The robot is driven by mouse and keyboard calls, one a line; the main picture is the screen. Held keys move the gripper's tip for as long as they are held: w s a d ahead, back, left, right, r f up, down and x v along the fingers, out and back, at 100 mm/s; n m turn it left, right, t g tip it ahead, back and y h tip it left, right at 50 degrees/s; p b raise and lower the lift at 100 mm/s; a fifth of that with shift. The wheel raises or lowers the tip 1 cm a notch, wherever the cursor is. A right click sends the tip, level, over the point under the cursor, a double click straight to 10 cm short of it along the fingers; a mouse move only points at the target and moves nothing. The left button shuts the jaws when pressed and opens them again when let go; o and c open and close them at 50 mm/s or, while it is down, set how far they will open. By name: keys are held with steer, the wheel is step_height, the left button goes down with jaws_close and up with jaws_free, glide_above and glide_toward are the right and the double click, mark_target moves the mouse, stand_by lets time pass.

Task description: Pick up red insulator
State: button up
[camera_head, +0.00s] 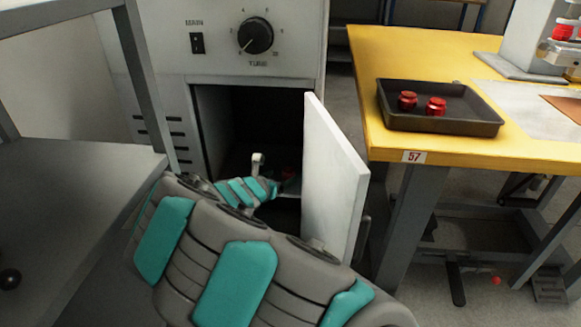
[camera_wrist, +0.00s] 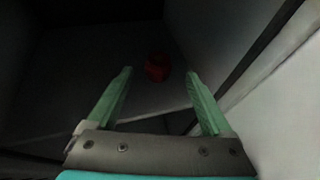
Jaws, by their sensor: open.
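A dark red insulator (camera_wrist: 157,68) lies on the floor of the dark cabinet compartment in the wrist view. In the head view, a small reddish patch of it (camera_head: 289,172) shows inside the cabinet (camera_head: 245,125), mostly hidden in shadow and by my arm. My gripper (camera_wrist: 159,80) is open, with its two green fingers pointing at the insulator. The insulator appears just beyond the fingertips, between their lines. The exact gap is hard to judge in the dark. In the head view my arm reaches into the cabinet opening.
The white cabinet door (camera_head: 333,175) stands open to the right of my arm. A yellow table (camera_head: 440,60) at right holds a black tray (camera_head: 445,122) with two red insulators (camera_head: 436,106). A grey shelf (camera_head: 75,180) stands at left. The cabinet walls are close around my gripper.

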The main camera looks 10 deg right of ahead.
mark_target(286, 175)
steer(key=shift+x, duration=1.15)
steer(key=shift+f+x, duration=0.1)
steer(key=shift+x, duration=1.2)
steer(key=shift+f+x, duration=0.15)
steer(key=shift+x, duration=1.1)
steer(key=shift+a, duration=0.15)
steer(key=shift+c, duration=0.3)
jaws_close()
